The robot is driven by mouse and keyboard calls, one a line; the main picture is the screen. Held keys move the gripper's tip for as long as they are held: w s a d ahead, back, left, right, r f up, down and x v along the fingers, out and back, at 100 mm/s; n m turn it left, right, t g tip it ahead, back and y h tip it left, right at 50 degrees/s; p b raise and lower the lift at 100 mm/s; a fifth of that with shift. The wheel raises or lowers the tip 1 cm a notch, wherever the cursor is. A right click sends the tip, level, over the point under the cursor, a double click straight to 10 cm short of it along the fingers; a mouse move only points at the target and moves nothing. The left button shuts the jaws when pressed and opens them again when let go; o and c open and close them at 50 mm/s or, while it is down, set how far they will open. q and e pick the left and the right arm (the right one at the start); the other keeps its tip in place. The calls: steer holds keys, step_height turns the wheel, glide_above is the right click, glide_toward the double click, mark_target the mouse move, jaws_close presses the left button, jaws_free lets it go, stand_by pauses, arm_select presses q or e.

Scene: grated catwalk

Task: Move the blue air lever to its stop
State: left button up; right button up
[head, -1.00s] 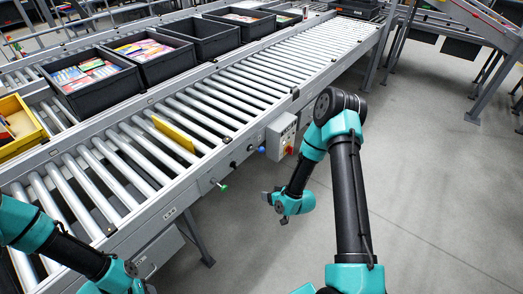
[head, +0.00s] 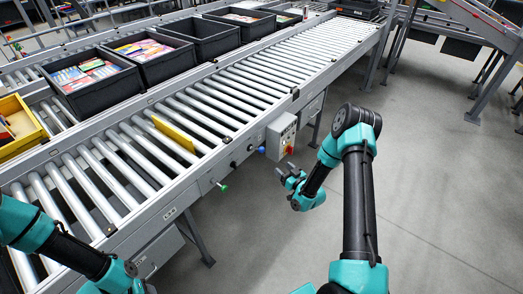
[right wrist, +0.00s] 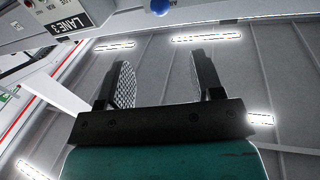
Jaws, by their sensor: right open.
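The blue air lever shows as a small blue knob (head: 261,150) on the near side rail of the roller conveyor, just left of a grey control box. It also shows as a blue ball at the top edge of the right wrist view (right wrist: 160,7). How far the lever is turned is too small to tell. My right gripper (head: 284,169) is open and empty, below and right of the knob and apart from it. Its two fingers stand apart in the right wrist view (right wrist: 160,85). My left arm enters at lower left; its fingers are out of the picture.
The control box (head: 281,136) with red and yellow buttons sticks out beside the blue knob. A green knob (head: 222,187) is farther left on the rail. A yellow plate (head: 176,134) stands among the rollers. Open floor (head: 430,190) lies to the right.

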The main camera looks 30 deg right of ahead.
mark_target(261, 149)
steer(key=w+a, duration=0.1)
steer(key=w, duration=0.4)
steer(key=w+a, duration=0.1)
steer(key=w, duration=0.4)
steer(key=w+a, duration=0.1)
steer(key=w, duration=0.5)
steer(key=shift+a, duration=0.15)
steer(key=c, duration=0.9)
